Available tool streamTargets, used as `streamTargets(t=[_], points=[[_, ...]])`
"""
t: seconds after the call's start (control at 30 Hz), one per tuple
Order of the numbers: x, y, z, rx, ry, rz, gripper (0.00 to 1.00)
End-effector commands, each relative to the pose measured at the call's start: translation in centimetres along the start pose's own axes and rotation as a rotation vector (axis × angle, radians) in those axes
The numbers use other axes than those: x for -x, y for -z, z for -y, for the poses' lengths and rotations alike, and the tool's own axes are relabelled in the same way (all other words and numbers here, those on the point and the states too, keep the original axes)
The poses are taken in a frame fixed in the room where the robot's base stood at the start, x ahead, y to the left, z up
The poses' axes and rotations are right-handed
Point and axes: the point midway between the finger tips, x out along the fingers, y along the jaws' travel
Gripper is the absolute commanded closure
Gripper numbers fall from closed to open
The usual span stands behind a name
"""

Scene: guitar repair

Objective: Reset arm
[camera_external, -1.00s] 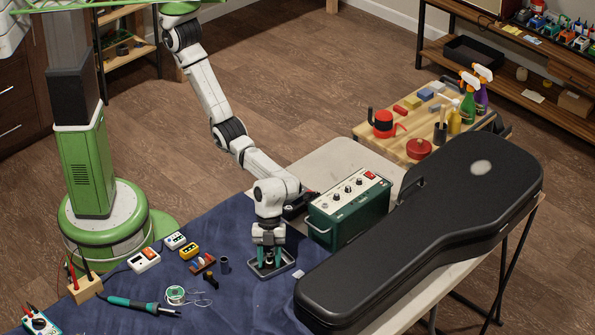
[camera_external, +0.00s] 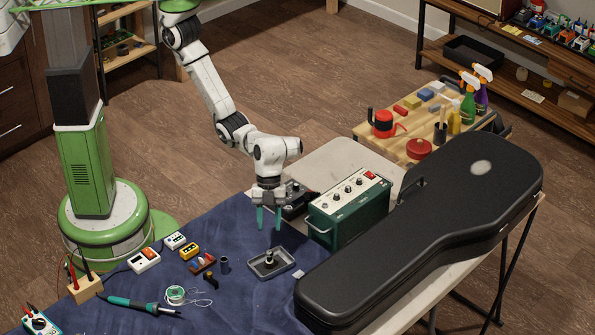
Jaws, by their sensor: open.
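My gripper (camera_external: 268,222) points down above the blue cloth, with its teal fingers apart and nothing between them. It hangs behind and above a small grey metal tray (camera_external: 284,271). A small dark and light part (camera_external: 269,258) stands in the tray, clear of the fingers. My arm reaches in from the upper left.
A green amplifier box (camera_external: 347,232) stands right of my gripper, with a dark device (camera_external: 296,207) beside it. A black guitar case (camera_external: 455,210) fills the table's right side. A soldering iron (camera_external: 140,304), solder spool (camera_external: 175,294) and small meters (camera_external: 145,260) lie left on the blue cloth (camera_external: 235,310).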

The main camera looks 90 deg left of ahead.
Motion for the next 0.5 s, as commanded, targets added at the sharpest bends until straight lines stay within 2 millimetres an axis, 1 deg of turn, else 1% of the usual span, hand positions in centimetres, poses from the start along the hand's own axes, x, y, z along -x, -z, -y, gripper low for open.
streamTargets(t=[0.37, 0.47, 0.5], points=[[0.0, 0.0, 0.0, 0.0, 0.0, -0.001, 0.58], [-0.1, -0.6, 0.1, 0.016, -0.005, -0.01, 0.58], [-0.2, -1.1, 0.1, 0.032, -0.009, -0.019, 0.58]])
